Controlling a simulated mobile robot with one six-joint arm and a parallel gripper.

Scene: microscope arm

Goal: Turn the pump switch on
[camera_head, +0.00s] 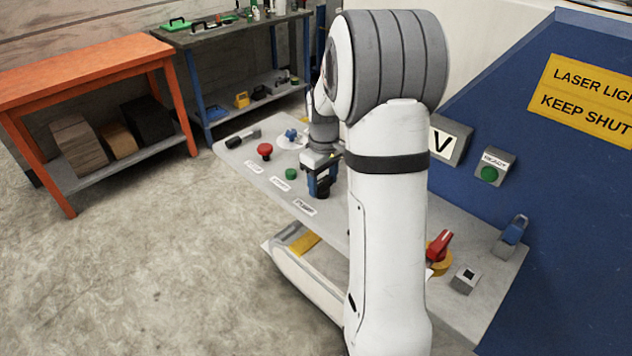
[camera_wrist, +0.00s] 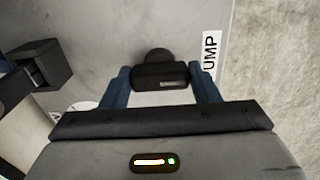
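My gripper (camera_wrist: 163,76) has its two blue fingers spread wide apart, with the black pump switch (camera_wrist: 165,76) showing between the fingertips. The switch has a bar-shaped handle with a pale mark and a rounded part beyond it. Its ends look very close to the fingers; I cannot tell whether they touch. A white label reading "UMP" (camera_wrist: 210,52) lies beside the right finger, its first letter hidden. In the head view my gripper (camera_head: 321,188) points down at the grey panel (camera_head: 262,180) near a label (camera_head: 303,206), and the switch is hidden there.
A red button (camera_head: 264,150) and a green button (camera_head: 291,174) lie left of my gripper. A red-handled yellow switch (camera_head: 438,250), a small grey box (camera_head: 464,280) and a blue-topped lever (camera_head: 513,232) stand to the right. A blue wall (camera_head: 560,200) rises behind.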

